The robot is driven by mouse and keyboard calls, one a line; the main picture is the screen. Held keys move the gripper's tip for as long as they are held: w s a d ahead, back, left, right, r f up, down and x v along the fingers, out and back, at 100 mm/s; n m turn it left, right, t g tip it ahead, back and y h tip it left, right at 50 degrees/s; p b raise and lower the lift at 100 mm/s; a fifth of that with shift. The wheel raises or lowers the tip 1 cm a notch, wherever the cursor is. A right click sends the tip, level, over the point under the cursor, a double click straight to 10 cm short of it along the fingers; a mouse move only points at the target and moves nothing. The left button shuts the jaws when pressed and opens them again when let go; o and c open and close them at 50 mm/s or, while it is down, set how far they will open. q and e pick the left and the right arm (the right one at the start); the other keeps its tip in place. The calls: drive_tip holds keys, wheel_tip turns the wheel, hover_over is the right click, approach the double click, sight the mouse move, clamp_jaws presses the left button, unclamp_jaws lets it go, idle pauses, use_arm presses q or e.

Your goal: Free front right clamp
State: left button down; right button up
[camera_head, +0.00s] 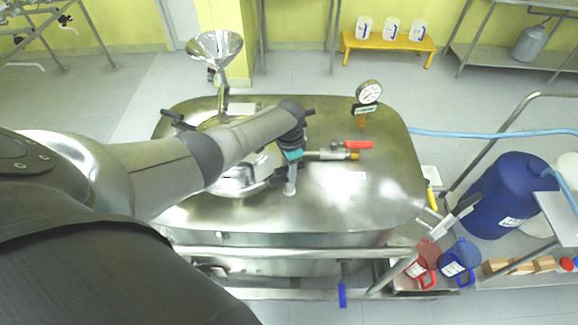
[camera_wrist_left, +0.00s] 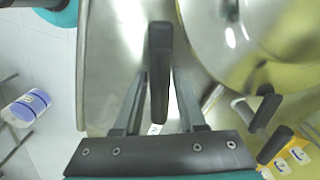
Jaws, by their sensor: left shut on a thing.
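My left arm reaches over the steel reactor top (camera_head: 330,205), with my left gripper (camera_head: 291,178) pointing down at the right side of its round lid (camera_head: 236,188). In the left wrist view, my left gripper (camera_wrist_left: 158,105) is shut on the black handle of a clamp (camera_wrist_left: 159,65), which lies between the two fingers. The round lid also shows at the upper right of that view (camera_wrist_left: 245,40). My right gripper is not in view.
Other black clamp handles show at the lid's back left (camera_head: 172,116) and back right (camera_head: 309,112). A red-handled valve (camera_head: 358,145) stands close right of my gripper, with a pressure gauge (camera_head: 368,92) behind it. A steel funnel (camera_head: 215,46) rises at the back left.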

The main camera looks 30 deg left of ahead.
use_arm(q)
drive_tip(key=n+p, duration=0.1)
drive_tip(key=n, duration=0.3)
drive_tip(key=shift+d+r, duration=0.1)
drive_tip(key=shift+n+p, duration=0.45)
drive_tip(key=shift+n, duration=1.05)
drive_tip(key=c, duration=0.8)
unclamp_jaws()
drive_tip(key=shift+o, duration=0.2)
wheel_tip(320, 180, up, 3)
drive_tip(key=shift+f+p, duration=0.1)
drive_tip(key=shift+p, duration=0.9)
wheel_tip(320, 180, up, 12)
drive_tip(key=shift+r, duration=0.2)
